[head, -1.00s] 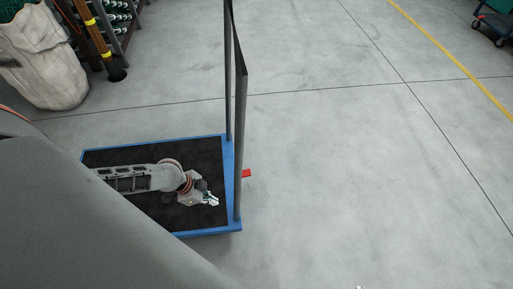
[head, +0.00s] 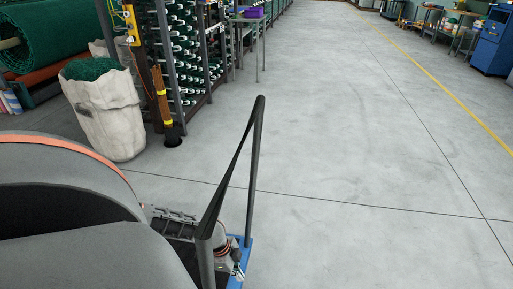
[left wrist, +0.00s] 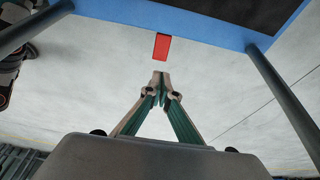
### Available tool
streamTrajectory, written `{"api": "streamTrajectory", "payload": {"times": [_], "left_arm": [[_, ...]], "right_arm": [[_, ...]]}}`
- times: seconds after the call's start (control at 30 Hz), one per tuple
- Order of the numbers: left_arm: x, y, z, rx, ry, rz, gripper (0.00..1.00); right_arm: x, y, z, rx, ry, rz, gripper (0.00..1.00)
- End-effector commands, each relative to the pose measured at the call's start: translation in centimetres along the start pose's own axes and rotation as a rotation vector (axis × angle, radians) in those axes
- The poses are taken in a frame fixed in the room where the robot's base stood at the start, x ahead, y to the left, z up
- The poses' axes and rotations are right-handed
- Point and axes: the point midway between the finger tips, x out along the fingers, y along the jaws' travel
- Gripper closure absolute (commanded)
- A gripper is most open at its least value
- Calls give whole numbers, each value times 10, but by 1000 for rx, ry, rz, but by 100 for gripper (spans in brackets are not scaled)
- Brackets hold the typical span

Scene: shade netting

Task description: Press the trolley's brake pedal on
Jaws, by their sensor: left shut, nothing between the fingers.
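The trolley's dark handle frame (head: 257,140) stands at the lower middle of the head view. Its blue deck edge (head: 247,255) shows beneath. My left gripper (head: 238,270) is low by that edge, partly cut off by the frame. In the left wrist view, the red brake pedal (left wrist: 162,46) sticks out from the blue deck edge (left wrist: 190,29) between two handle posts. My left gripper (left wrist: 161,75) is shut and empty, its tips pointing at the pedal with a small visible gap in the picture. The pedal does not show in the head view. My right gripper is not in view.
A white sack (head: 105,112) with green netting stands at the left, beside a rack of green spools (head: 185,50). A small table (head: 248,22) stands farther back. The grey floor (head: 360,130) right of the trolley is clear up to a yellow line (head: 440,80).

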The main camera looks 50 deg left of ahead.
Motion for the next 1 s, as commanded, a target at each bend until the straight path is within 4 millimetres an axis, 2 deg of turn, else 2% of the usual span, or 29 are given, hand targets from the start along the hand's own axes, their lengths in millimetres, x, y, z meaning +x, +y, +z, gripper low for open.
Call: {"api": "streamTrajectory", "payload": {"times": [0.27, 0.43, 0.87, 1.0], "left_arm": [[0, 0, 0, 0, 0, 0, 100], [13, 2, 2, -2, -3, 4, 100], [96, 6, 6, -5, -8, 10, 100], [119, 6, 6, -5, -7, 9, 100]], "right_arm": [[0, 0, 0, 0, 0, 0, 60], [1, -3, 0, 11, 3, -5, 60], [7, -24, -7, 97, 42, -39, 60], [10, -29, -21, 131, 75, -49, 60]]}}
